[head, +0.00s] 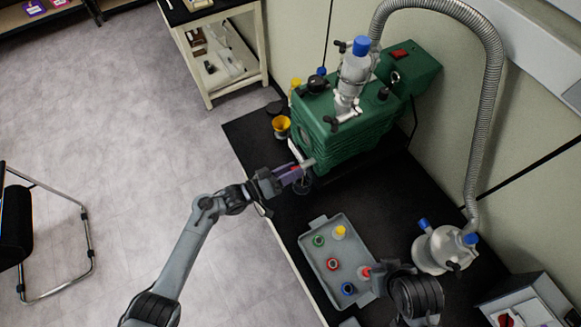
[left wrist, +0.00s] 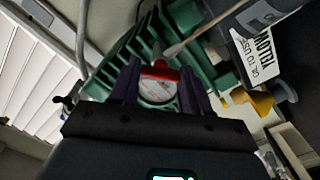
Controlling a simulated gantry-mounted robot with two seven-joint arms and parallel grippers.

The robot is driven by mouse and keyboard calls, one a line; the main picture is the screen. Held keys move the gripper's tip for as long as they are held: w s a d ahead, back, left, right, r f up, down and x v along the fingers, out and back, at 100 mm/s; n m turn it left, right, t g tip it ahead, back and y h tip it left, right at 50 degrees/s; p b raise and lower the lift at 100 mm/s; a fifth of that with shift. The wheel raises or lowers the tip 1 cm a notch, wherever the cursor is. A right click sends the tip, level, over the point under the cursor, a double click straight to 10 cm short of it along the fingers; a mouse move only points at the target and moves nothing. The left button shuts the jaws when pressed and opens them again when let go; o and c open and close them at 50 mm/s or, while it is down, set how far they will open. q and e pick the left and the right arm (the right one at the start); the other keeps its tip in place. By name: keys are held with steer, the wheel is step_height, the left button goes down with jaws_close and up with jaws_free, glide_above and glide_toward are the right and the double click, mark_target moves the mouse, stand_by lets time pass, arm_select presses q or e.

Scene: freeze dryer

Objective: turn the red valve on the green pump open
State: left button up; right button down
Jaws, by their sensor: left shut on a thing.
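The green pump (head: 345,122) stands on the black bench against the wall. The red valve (left wrist: 158,72) shows between the two dark fingers of my left gripper (left wrist: 160,85) in the left wrist view. A round, pale gauge-like face lies just below it there. In the head view my left gripper (head: 298,172) is at the pump's lower front corner, shut on the red valve; the fingers mostly hide the valve. My right gripper (head: 378,276) is low over the grey tray, and its fingers are not clear.
The grey tray (head: 318,268) holds several coloured-cap vials. A ribbed hose (head: 492,90) arcs from the pump's top to a white trap (head: 440,250). A white label (left wrist: 258,58) hangs near the left gripper.

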arm_select(q)
steer(key=shift+n+p, duration=1.95)
steer(key=shift+n, duration=2.95)
steer(key=o, duration=1.1)
steer(key=shift+c, duration=0.2)
